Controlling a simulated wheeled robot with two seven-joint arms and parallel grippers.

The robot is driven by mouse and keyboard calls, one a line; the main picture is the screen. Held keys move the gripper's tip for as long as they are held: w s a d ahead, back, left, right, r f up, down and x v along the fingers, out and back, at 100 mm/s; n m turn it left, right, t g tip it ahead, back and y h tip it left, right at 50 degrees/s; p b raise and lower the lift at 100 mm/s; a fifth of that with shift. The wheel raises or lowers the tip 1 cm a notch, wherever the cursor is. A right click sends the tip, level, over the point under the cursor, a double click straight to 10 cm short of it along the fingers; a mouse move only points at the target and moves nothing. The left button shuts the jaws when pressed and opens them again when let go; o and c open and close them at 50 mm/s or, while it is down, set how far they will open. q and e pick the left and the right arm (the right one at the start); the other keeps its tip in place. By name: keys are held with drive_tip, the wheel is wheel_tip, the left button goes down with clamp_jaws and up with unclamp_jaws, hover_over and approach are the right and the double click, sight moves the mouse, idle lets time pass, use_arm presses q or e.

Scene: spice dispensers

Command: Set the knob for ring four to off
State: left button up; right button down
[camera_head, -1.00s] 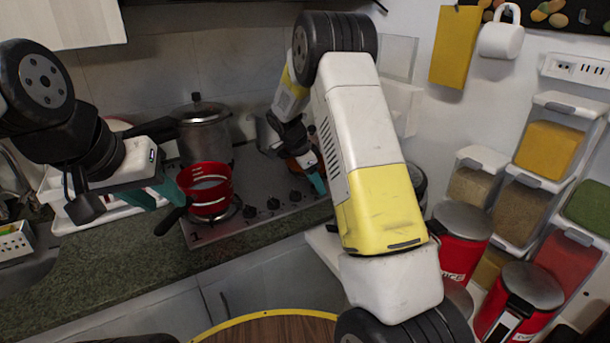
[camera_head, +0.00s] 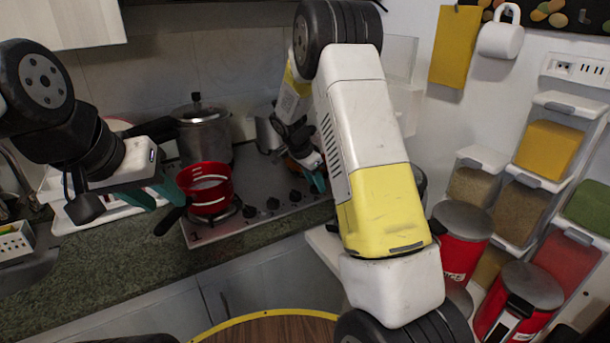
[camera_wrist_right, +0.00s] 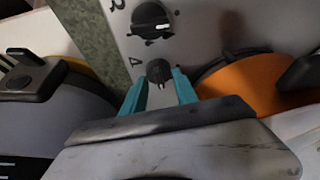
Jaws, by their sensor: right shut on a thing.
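The ring four knob (camera_wrist_right: 158,71) is a small dark knob beside a printed 4 on the grey stove panel. In the right wrist view my right gripper (camera_wrist_right: 159,84) has its teal fingers on either side of the knob, shut on it. In the head view the right gripper (camera_head: 317,181) is at the right end of the knob row, and its knob is hidden there. My left gripper (camera_head: 166,198) is open and empty, beside the red pot (camera_head: 208,184).
Another knob (camera_wrist_right: 150,18) with a white mark lies close to the gripped one. A steel pressure cooker (camera_head: 204,136) stands at the stove's back. An orange round vessel (camera_wrist_right: 243,85) is close to the right fingers. Red canisters (camera_head: 464,240) stand at the right.

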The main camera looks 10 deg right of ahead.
drive_tip(key=n+t+y, duration=0.1)
drive_tip(key=n, duration=0.3)
drive_tip(key=shift+n, duration=0.3)
drive_tip(key=n+y, duration=0.1)
drive_tip(key=n, duration=0.1)
drive_tip(key=n+t, duration=0.1)
drive_tip(key=n, duration=0.1)
drive_tip(key=shift+d+n+y, duration=0.2)
drive_tip(key=shift+n+y, duration=0.1)
drive_tip(key=shift+y, duration=0.1)
drive_tip(key=n, duration=0.2)
drive_tip(key=n+y, duration=0.1)
drive_tip(key=n, duration=0.1)
drive_tip(key=shift+s+t+y, duration=0.1)
drive_tip(key=shift+t+y, duration=0.2)
drive_tip(key=shift+n+y, duration=0.6)
drive_tip(key=shift+n, duration=1.2)
drive_tip(key=c, duration=0.9)
unclamp_jaws()
drive_tip(key=shift+c, duration=0.2)
